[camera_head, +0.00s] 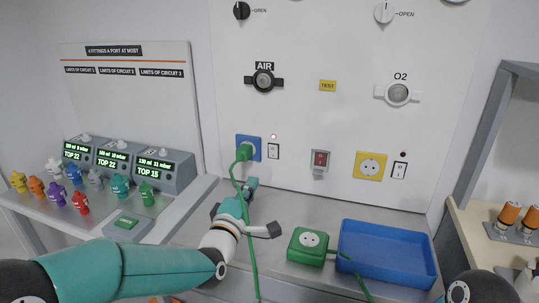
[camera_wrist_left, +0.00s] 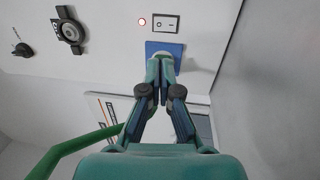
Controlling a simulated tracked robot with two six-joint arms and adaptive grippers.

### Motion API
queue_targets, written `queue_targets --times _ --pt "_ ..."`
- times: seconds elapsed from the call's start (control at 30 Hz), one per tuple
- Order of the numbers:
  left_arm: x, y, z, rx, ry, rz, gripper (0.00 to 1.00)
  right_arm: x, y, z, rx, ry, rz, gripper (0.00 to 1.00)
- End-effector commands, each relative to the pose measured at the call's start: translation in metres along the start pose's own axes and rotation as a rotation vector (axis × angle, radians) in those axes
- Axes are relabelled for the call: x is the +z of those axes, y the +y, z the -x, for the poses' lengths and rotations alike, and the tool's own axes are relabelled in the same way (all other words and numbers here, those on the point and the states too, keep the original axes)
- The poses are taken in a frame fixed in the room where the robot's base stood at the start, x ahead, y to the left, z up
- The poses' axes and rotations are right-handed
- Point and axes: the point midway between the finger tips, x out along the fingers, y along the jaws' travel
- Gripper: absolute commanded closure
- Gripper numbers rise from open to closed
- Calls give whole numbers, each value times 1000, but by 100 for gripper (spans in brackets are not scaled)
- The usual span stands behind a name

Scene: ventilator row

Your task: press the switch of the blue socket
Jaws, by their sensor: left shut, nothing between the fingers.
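The blue socket (camera_head: 259,143) is on the upright panel, with a green plug (camera_head: 243,153) in it and a green cable hanging down. Its white switch (camera_head: 273,151) is just to its right, below a lit red lamp (camera_head: 273,137). My left gripper (camera_head: 251,183) is shut and empty, below the socket in the head view. In the left wrist view its closed fingertips (camera_wrist_left: 161,60) overlap the lower part of the blue socket (camera_wrist_left: 178,48), largely hiding the plug. The switch (camera_wrist_left: 165,22) lies beyond the tips, clear of them; contact with the plug cannot be told. My right gripper is out of view.
The green cable runs down beside my left gripper. A grey-red switch (camera_head: 320,160) and yellow socket (camera_head: 370,166) are farther right. A green socket box (camera_head: 308,257) and blue tray (camera_head: 345,230) rest on the bench. Coloured fittings (camera_head: 80,203) stand left.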

Motion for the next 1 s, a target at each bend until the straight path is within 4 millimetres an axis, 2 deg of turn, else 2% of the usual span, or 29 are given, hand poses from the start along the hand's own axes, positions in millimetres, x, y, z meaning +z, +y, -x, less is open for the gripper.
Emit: queue_targets --times 0.17,0.7,1.0 --pt "2 1 -18 0 -2 0 100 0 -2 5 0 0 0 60" --pt "2 1 -110 0 -3 0 100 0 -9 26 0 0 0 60" --pt "2 0 -134 -1 -3 1 100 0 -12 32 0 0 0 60"
